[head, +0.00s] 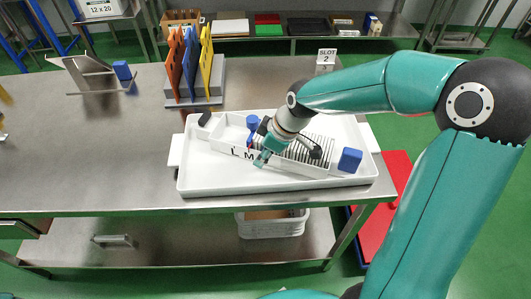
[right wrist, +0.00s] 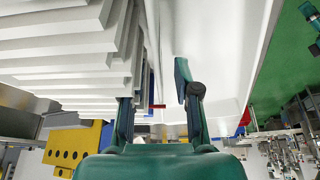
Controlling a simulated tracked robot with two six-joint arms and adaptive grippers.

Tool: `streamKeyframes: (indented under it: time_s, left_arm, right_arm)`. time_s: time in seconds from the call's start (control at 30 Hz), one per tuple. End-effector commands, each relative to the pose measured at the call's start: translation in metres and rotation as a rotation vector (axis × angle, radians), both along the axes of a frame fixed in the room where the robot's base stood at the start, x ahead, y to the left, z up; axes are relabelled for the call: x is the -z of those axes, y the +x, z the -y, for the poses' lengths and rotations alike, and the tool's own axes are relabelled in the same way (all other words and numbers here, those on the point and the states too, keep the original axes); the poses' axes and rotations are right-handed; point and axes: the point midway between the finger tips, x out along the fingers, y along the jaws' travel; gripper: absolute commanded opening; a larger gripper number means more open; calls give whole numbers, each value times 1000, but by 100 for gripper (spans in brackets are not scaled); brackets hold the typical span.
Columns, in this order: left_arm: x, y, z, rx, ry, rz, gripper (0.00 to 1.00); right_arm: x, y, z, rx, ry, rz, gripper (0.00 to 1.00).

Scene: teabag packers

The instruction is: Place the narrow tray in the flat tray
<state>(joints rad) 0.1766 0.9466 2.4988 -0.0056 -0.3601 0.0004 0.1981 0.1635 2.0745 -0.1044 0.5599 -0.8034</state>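The flat tray (head: 205,183) is a wide, shallow white tray on the steel table. The narrow tray (head: 300,179) is a long white tray with upright slats and letters on its near wall. It lies slantwise within the flat tray's outline; I cannot tell if it touches the bottom. My right gripper (head: 262,158) is at the narrow tray's near wall, left of its middle. In the right wrist view the gripper's fingers (right wrist: 155,98) stand apart on either side of a white wall (right wrist: 155,50), with slats beside the left finger. My left gripper is not in view.
A blue block (head: 350,160) stands at the flat tray's right end, and a black item (head: 204,119) at its back left. A rack with orange, blue and yellow dividers (head: 190,65) stands behind. A bracket stand (head: 90,77) is further left. The table's left front is clear.

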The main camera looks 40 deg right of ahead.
Motion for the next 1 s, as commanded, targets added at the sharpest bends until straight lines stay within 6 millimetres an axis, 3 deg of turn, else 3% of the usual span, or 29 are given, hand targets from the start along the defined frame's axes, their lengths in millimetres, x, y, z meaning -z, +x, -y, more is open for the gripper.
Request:
streamKeyframes:
  time_s: [0.17,0.63,0.8,1.0]
  left_arm:
    - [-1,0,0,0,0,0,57]
    - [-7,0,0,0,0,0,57]
    - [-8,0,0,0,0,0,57]
    - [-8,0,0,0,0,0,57]
  right_arm:
    - [-15,-4,4,2,-1,4,31]
    - [-95,-32,22,2,0,5,31]
    - [-108,-38,25,2,0,1,31]
    - [-111,-39,26,2,0,1,31]
